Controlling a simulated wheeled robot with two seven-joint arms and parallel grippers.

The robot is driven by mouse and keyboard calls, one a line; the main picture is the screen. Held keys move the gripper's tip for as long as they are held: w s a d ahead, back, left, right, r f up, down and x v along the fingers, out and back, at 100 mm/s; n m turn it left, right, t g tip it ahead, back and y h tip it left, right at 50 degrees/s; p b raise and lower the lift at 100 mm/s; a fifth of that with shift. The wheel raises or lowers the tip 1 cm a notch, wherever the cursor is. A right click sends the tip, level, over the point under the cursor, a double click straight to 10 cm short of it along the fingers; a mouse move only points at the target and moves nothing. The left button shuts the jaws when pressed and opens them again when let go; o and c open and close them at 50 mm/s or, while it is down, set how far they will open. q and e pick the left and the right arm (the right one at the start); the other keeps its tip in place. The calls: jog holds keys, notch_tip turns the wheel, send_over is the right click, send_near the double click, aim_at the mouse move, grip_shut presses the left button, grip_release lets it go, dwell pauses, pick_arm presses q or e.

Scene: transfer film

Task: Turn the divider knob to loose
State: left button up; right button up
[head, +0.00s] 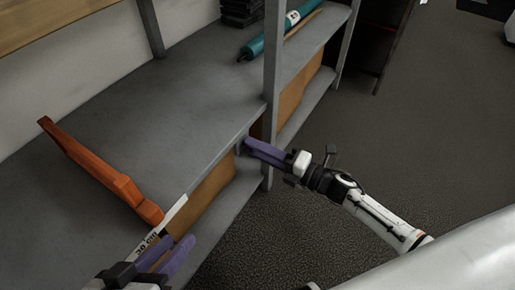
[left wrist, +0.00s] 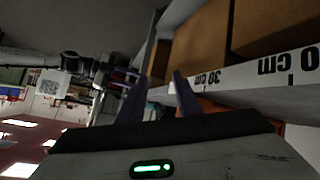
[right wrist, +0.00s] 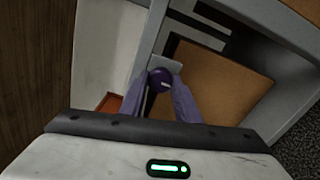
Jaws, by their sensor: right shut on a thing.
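In the right wrist view a round dark purple knob (right wrist: 160,80) with a small pale mark sits in front of a grey metal plate. My right gripper (right wrist: 160,90) is shut on the knob, one purple finger on each side. In the head view my right gripper (head: 248,146) reaches the shelf's front edge near the post, and the knob is hidden there. My left gripper (head: 172,250) is open and empty at the lower left, beside the shelf edge. Its spread fingers also show in the left wrist view (left wrist: 157,90).
A long orange piece (head: 100,175) lies on the grey shelf (head: 150,110). A white strip with centimetre marks (left wrist: 250,77) runs along the shelf edge near my left gripper. A teal roll (head: 275,35) lies farther back. The dark floor (head: 350,130) at right is open.

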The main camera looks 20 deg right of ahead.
jog(key=shift+f, duration=0.1)
jog(key=o, duration=1)
jog(key=shift+o, duration=0.2)
pick_arm(q)
jog(key=shift+s+a+f+g+y+p, duration=0.1)
jog(key=shift+a+f+g+y+p, duration=0.2)
jog(key=shift+f+p, duration=0.3)
jog(key=shift+s+a+f+g+y+p, duration=0.1)
jog(key=shift+a+f+g+y+p, duration=0.1)
jog(key=shift+a+f+p, duration=0.35)
pick_arm(e)
jog(key=v, duration=1)
pick_arm(q)
jog(key=shift+w+d+r, duration=0.1)
jog(key=shift+d, duration=0.05)
pick_arm(e)
jog(key=shift+s+d, duration=0.1)
jog(key=shift+d, duration=0.05)
